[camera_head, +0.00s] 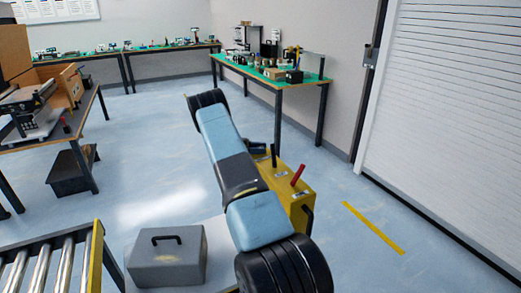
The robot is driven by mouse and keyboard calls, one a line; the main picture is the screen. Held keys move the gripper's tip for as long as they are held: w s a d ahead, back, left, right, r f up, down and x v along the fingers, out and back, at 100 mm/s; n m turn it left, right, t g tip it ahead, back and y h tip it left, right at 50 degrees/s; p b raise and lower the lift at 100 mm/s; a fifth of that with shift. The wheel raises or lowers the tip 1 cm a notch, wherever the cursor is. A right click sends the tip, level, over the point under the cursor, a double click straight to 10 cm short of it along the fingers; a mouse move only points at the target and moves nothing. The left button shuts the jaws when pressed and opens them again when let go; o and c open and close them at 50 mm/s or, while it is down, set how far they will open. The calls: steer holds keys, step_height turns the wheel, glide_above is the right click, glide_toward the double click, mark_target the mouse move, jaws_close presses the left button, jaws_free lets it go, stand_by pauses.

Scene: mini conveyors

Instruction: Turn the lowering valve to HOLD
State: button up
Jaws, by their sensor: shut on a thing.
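A yellow box (297,205) stands on the floor right of my arm, partly hidden behind it. A red lever (298,174) rises from its top, tilted to the upper right. A black lever (274,157) stands nearly upright at the box's far left end. Small labels sit on the box top, too small to read. My gripper (262,148) shows only in part past my forearm, at the black lever, and is shut on it. The fingertips are mostly hidden. I cannot tell from the labels which lever is the lowering valve or which position is HOLD.
A grey case (166,258) with a black handle is at the lower left, beside a roller conveyor (52,265). Workbenches with a green top (305,82) stand at the back. A shutter door (450,110) closes the right side. The floor around the yellow line (373,228) is clear.

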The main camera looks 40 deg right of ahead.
steer(key=o, duration=1)
steer(key=v, duration=1.4)
steer(key=shift+d, duration=0.1)
